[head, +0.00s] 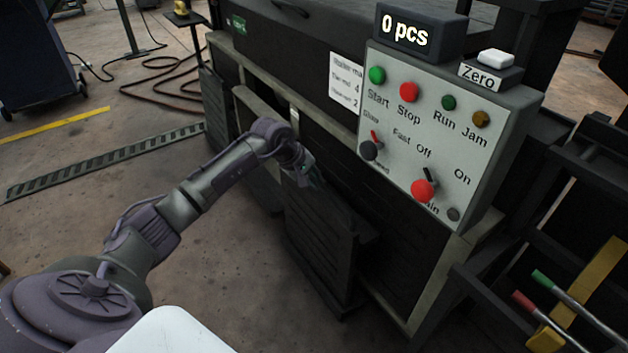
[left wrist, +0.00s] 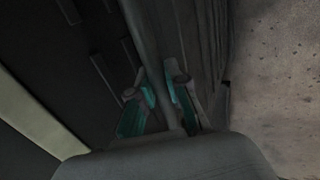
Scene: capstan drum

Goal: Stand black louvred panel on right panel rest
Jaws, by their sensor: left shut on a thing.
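The black louvred panel (head: 318,245) is upright and slightly tilted in the picture, in front of the machine's lower right side. My left gripper (head: 308,175) is at the panel's top edge and shut on it. In the left wrist view the teal-padded fingers (left wrist: 164,97) sit on both sides of the panel's edge (left wrist: 150,40), with louvres (left wrist: 200,40) beside it. The panel's bottom is close to the floor; I cannot tell whether it touches anything. The right panel rest cannot be made out clearly in the dark. My right gripper is not in view.
The machine's control box (head: 440,140) juts out above and right of the panel. Another dark slatted panel (head: 216,108) stands at the machine's left end. A rack with coloured-handled tools (head: 570,300) is at the right. Open floor (head: 235,265) lies left of the panel.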

